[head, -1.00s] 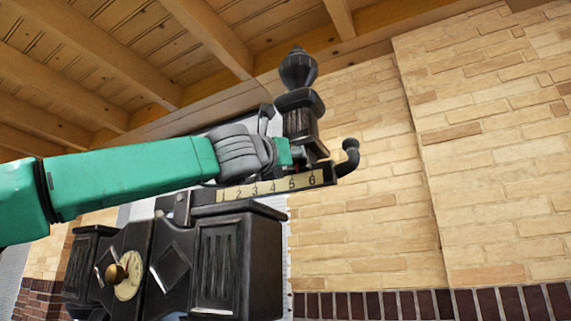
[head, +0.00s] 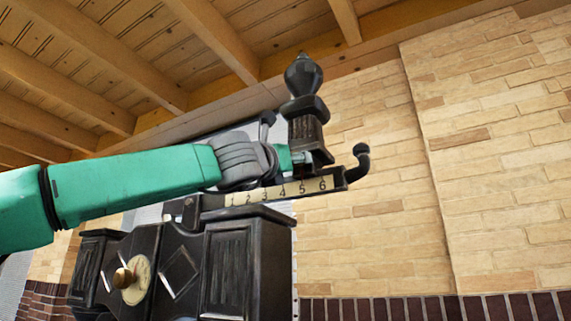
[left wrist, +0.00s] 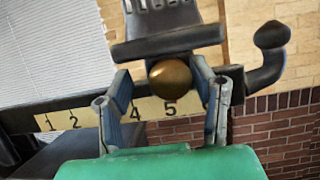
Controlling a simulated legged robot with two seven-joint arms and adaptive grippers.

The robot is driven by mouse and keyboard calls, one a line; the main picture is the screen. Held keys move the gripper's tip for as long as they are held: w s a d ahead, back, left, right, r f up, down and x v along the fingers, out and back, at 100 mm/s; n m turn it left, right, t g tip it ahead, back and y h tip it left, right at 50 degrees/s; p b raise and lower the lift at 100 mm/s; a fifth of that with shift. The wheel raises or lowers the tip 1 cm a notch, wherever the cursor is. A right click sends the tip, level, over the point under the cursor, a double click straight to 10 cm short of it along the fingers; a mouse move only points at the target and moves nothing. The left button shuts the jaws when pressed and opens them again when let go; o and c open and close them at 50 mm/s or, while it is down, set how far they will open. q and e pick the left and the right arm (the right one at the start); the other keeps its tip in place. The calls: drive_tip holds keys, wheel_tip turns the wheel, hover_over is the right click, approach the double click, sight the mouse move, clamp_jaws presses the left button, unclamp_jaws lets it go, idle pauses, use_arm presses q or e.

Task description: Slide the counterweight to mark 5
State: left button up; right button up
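The counterweight (head: 306,125), a dark ribbed block with an urn-shaped finial, stands upright on the numbered beam (head: 340,179). In the left wrist view its brass knob (left wrist: 170,78) appears over the 5 on the scale (left wrist: 97,119). My left gripper (head: 296,159) is at the counterweight's near side. In the left wrist view its fingers (left wrist: 163,84) stand on either side of the knob, with a gap visible at the left finger; the right finger is close to the knob. The fingers hide marks 3 and 6 there. My right gripper is not in view.
A curved dark arm with a round end (head: 361,150) rises at the beam's right end. The black press body (head: 243,262), with a dial and brass knob (head: 123,278), is below the beam. A brick wall (head: 375,240) stands behind. Space right of the beam is clear.

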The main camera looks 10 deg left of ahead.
use_arm(q)
drive_tip(key=v, duration=1.2)
drive_tip(key=shift+a, duration=0.15)
drive_tip(key=shift+w+f, duration=0.15)
